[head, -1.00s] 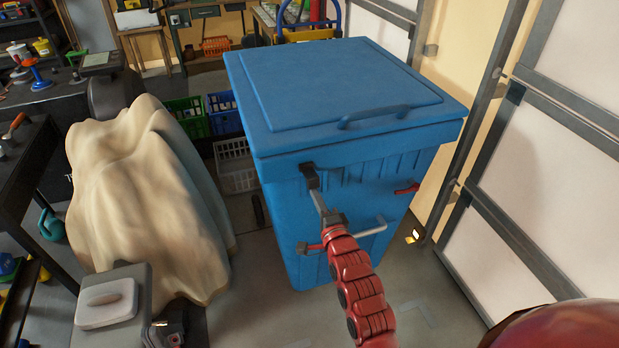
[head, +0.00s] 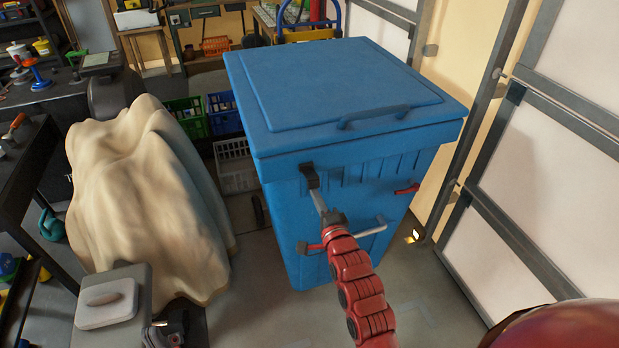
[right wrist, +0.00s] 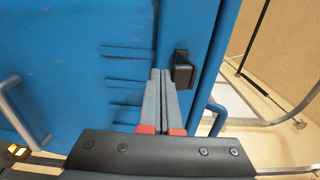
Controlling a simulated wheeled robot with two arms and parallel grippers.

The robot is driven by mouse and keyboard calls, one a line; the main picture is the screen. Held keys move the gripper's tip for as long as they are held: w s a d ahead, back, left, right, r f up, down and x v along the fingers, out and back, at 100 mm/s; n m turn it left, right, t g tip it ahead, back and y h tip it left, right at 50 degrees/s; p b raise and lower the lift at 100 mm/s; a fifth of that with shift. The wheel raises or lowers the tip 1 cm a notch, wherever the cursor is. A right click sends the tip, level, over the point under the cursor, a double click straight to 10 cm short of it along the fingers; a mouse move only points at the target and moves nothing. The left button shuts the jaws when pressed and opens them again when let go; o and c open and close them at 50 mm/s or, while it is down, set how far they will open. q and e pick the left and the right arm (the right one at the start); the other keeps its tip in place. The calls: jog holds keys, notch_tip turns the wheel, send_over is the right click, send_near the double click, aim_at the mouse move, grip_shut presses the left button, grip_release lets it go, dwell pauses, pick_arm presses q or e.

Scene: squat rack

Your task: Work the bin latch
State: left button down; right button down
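The blue bin (head: 345,90) stands upright with its lid down. A black latch (head: 309,176) sits on its front, just under the lid rim at the left; it also shows in the right wrist view (right wrist: 183,70). My right gripper (head: 318,199) is at the end of the red segmented arm, just below the latch. In the right wrist view the right gripper's (right wrist: 160,76) two grey fingers lie side by side, shut, with the latch beside their tips and not between them. I cannot tell if they touch it. My left gripper is not in view.
A grey bar handle (head: 370,229) crosses the bin's front, and a blue handle (head: 375,117) is on the lid. A draped beige cover (head: 145,200) stands left of the bin, with crates (head: 235,165) behind. White panels (head: 535,165) stand on the right. Some floor in front is clear.

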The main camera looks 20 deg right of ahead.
jog(key=shift+s+r, duration=0.25)
jog(key=shift+r, duration=0.45)
jog(key=shift+r+p, duration=0.15)
jog(key=shift+p, duration=0.15)
jog(key=shift+s+r, duration=0.1)
jog(key=shift+r, duration=0.6)
jog(key=shift+r+p, duration=0.4)
jog(key=shift+r, duration=0.1)
jog(key=shift+f+b, duration=0.45)
jog(key=shift+f, duration=0.1)
jog(key=b, duration=0.1)
send_near(314, 184)
jog(key=shift+w, duration=0.35)
